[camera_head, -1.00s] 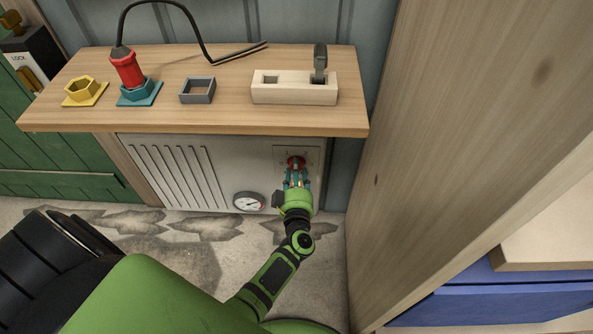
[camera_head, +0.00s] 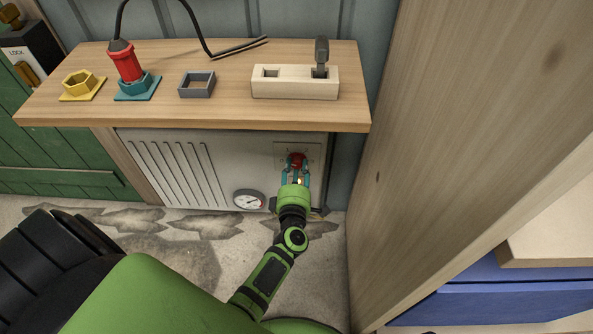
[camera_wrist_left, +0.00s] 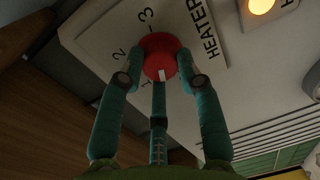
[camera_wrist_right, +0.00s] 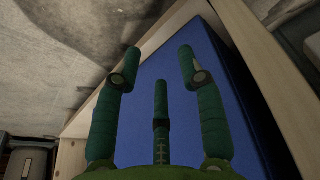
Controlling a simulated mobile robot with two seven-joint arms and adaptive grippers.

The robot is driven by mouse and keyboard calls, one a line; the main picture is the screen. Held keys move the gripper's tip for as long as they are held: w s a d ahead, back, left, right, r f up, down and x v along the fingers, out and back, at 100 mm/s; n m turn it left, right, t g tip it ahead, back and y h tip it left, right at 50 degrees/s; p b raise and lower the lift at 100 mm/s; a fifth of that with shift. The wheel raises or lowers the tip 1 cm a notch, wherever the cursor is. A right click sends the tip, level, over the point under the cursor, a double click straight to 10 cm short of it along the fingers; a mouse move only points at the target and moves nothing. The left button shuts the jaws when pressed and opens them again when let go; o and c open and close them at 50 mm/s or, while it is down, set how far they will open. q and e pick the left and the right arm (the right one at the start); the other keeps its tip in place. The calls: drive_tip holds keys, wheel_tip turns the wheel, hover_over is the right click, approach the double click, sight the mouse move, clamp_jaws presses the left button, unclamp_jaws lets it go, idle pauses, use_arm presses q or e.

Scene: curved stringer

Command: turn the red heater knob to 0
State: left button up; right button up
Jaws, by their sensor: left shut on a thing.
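The red heater knob (camera_head: 297,159) sits on a pale plate (camera_head: 312,153) at the upper right of the heater front, under the wooden shelf. My left gripper (camera_head: 296,171) reaches it from below and is shut on it. In the left wrist view the round red knob (camera_wrist_left: 160,50) is between the teal fingers, and its white mark points down the picture. The plate shows "HEATER", a 2 and a 3; a digit beside the knob is partly hidden, and I see no 0. My right gripper (camera_wrist_right: 160,62) is open and empty in the right wrist view.
A lamp (camera_wrist_left: 260,5) glows orange near the knob plate. A round gauge (camera_head: 249,201) is at the heater's lower front. The shelf edge (camera_head: 200,126) overhangs the heater. A tall wooden panel (camera_head: 450,150) stands at the right. A blue surface (camera_wrist_right: 180,100) lies beyond my right fingers.

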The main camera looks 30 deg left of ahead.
use_arm(q)
drive_tip(key=n, duration=0.2)
drive_tip(key=n+b, duration=0.2)
drive_tip(key=n, duration=0.1)
drive_tip(key=shift+a+n, duration=0.25)
drive_tip(key=shift+n, duration=0.05)
drive_tip(key=shift+n+t+b, duration=0.3)
drive_tip(key=shift+n+b, duration=0.25)
drive_tip(key=shift+n, duration=0.35)
use_arm(e)
wheel_tip(320, 180, up, 9)
drive_tip(key=t, duration=0.1)
drive_tip(key=shift+w+f, duration=0.2)
drive_tip(key=shift+w, duration=0.05)
use_arm(q)
drive_tip(key=o, duration=1.2)
drive_tip(key=shift+c, duration=0.2)
use_arm(e)
drive_tip(key=shift+a, duration=0.1)
use_arm(q)
drive_tip(key=shift+s+d+f, duration=0.1)
drive_tip(key=shift+s+d, duration=0.05)
drive_tip(key=v, duration=1.1)
drive_tip(key=shift+s+r, duration=0.2)
drive_tip(key=shift+s, duration=0.25)
